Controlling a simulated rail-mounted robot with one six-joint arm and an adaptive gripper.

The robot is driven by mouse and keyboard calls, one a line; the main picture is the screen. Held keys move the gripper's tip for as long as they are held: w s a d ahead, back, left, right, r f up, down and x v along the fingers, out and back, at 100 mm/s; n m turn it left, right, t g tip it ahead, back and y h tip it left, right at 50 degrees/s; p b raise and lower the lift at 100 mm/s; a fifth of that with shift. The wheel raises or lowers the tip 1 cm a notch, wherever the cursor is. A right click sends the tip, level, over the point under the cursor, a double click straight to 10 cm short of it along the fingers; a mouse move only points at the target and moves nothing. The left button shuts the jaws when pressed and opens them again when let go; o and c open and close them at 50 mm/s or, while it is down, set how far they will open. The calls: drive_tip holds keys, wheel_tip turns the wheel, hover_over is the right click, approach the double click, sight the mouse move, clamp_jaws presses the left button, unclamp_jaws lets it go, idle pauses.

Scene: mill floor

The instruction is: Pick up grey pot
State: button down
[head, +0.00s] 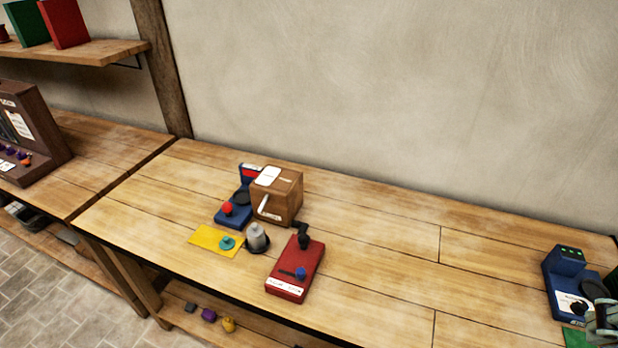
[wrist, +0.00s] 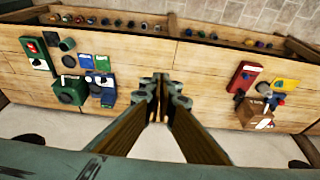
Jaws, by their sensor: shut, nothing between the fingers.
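The grey pot (head: 257,237) stands upright on the wooden bench in the head view, on a small dark base. It is in front of a brown wooden box (head: 287,204), between a yellow card (head: 207,238) and a red device (head: 296,268). In the wrist view that cluster lies at the right, and the pot is too small to make out clearly. My gripper (wrist: 160,98) is shut and empty above the bench, well apart from the cluster. Its fingers meet in the middle of the wrist view.
A blue device with a red knob (head: 229,212) stands left of the box. Another blue device (head: 566,283) stands at the bench's right end. Small items such as a yellow one (head: 228,324) lie on a lower shelf. The bench between red device and right end is clear.

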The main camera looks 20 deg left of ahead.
drive_tip(key=c, duration=1.9)
unclamp_jaws()
drive_tip(key=shift+c, duration=0.2)
drive_tip(key=shift+w, duration=0.1)
